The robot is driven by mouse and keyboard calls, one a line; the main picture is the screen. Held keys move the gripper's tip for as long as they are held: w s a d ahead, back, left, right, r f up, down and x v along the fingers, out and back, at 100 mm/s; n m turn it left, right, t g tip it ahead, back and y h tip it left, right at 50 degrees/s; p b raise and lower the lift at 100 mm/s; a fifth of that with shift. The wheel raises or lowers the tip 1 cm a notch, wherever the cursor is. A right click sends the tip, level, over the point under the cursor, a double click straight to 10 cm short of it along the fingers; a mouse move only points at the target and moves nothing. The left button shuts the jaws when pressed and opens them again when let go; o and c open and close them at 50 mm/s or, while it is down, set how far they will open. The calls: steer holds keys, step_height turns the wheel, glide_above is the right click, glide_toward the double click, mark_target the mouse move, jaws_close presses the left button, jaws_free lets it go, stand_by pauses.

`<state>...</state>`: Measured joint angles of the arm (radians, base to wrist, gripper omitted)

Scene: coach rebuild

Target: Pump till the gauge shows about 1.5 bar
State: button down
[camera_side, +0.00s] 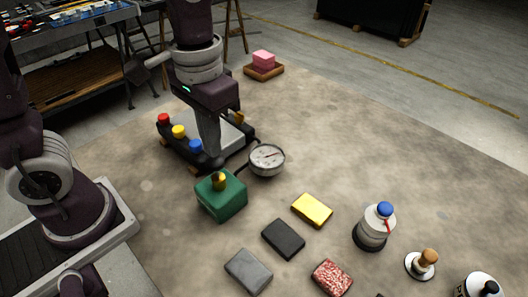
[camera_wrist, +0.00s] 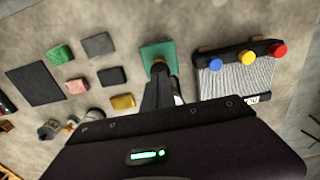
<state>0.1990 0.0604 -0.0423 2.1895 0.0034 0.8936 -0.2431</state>
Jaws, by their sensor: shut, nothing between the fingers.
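A green box with a brass knob on top (camera_side: 221,196) stands on the floor left of centre in the side view; it also shows in the wrist view (camera_wrist: 152,50). A round white-faced gauge (camera_side: 267,159) lies just behind it to the right, joined by a dark hose. Its needle is visible, but the figures are too small to read. My gripper (camera_side: 211,155) is shut and empty, pointing down above and behind the green box in the side view. In the wrist view its fingers (camera_wrist: 160,80) overlap the knob's near side; I cannot tell whether they touch.
A ribbed panel (camera_wrist: 222,85) with a dark bar of red, yellow and blue knobs (camera_wrist: 246,57) is close by. Yellow (camera_side: 312,210), black (camera_side: 283,239), grey (camera_side: 248,271) and speckled red (camera_side: 332,279) blocks lie in front. A blue-capped bottle (camera_side: 374,228) stands right.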

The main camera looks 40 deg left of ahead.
stand_by(0.4)
step_height(320, 180, up, 7)
stand_by(0.4)
stand_by(1.0)
steer(key=s+a+t, duration=0.5)
steer(key=s+a, duration=0.1)
steer(key=s, duration=0.2)
steer(key=shift+s+r+t, duration=0.15)
steer(key=shift+s+t, duration=0.15)
steer(key=shift+s, duration=0.1)
stand_by(0.3)
